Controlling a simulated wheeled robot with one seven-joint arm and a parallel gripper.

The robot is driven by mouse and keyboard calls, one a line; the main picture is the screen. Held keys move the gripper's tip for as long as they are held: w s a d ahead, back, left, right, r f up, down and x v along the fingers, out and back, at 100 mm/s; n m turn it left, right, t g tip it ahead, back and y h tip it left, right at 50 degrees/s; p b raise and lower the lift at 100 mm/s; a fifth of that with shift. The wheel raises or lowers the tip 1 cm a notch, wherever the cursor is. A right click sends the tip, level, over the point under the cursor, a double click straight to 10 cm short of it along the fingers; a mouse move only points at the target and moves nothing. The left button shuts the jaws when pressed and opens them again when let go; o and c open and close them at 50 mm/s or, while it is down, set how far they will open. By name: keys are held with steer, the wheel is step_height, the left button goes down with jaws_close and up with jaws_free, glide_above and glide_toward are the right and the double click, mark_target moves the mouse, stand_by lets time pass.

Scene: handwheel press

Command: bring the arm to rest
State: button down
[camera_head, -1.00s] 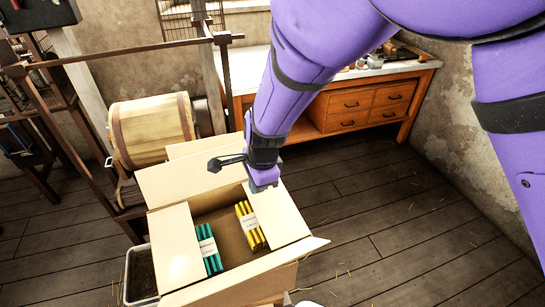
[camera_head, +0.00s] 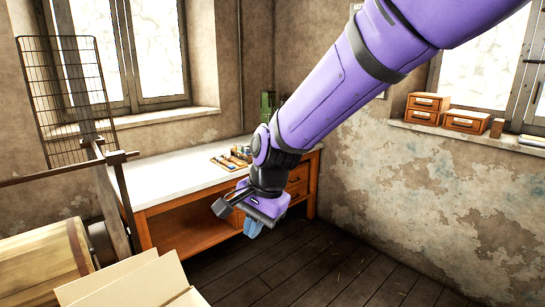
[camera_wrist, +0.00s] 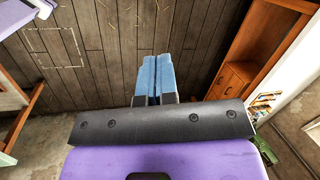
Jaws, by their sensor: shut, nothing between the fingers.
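My purple arm reaches in from the upper right of the head view. My gripper (camera_head: 253,227) hangs in the air in front of the wooden workbench, its blue fingers pointing down. In the wrist view the two blue fingers (camera_wrist: 155,77) lie side by side, closed together, with nothing held. Below them is plank floor.
The workbench (camera_head: 150,176) with a white top and orange drawers stands behind my gripper, tools on top. An open cardboard box (camera_head: 125,285) shows only its flaps at lower left, beside a wooden barrel (camera_head: 40,262). Floor (camera_head: 335,265) at right is clear.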

steer(key=s+d+r+n+t, duration=0.1)
steer(key=s+d+r, duration=0.3)
steer(key=d, duration=0.5)
steer(key=s+d+r+n+t, duration=0.1)
steer(key=s+d+r+n, duration=0.1)
steer(key=d+r, duration=0.5)
steer(key=s+d+r+n+t, duration=0.1)
steer(key=s+d+r, duration=0.2)
steer(key=d, duration=0.8)
steer(key=s+d+n+t+h, duration=0.1)
steer(key=s+d+n+h, duration=0.1)
steer(key=s+d, duration=0.5)
steer(key=shift+s+d+f+t+h, duration=0.25)
steer(key=shift+s+h, duration=0.25)
steer(key=shift+s, duration=0.65)
steer(key=shift+a, duration=0.2)
